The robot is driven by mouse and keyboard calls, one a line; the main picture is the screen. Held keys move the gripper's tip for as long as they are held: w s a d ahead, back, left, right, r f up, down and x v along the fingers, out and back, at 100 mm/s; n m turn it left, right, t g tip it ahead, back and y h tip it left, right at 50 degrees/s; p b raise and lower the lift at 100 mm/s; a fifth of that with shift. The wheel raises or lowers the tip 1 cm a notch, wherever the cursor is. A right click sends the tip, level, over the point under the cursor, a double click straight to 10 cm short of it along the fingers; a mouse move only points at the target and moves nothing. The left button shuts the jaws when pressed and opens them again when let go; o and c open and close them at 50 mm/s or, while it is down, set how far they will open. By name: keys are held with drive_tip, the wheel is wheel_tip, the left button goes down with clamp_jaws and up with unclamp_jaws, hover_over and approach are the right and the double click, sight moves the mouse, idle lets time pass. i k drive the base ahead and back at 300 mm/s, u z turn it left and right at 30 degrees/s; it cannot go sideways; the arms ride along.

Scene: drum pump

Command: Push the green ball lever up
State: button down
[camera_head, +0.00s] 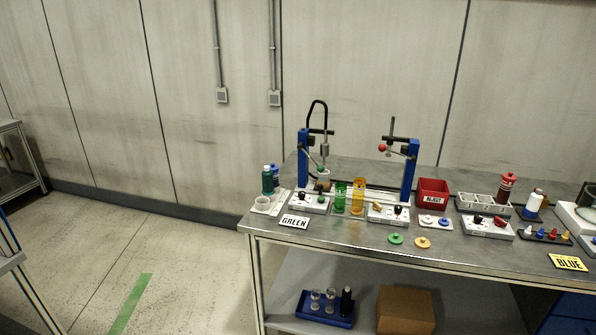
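A small green ball (320,168) sits at the end of a thin lever that slopes down to the right from the left blue post (303,158). A black hose loops over this post to a grey vertical fitting (325,149). A beige cup (324,181) stands below it, close to the green ball. On the right blue post (410,172), a red ball (382,147) sits on a lever at a higher level. My gripper is not in view.
The posts stand on a metal bench (300,252) against the wall. Green (340,197) and orange (357,196) cylinders and white switch boxes (309,203) stand in front. A red REJECT bin (433,191) is to the right.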

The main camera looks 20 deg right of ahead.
sight(319, 169)
drive_tip(key=u, duration=0.7)
drive_tip(key=i, duration=1)
drive_tip(key=u, duration=0.4)
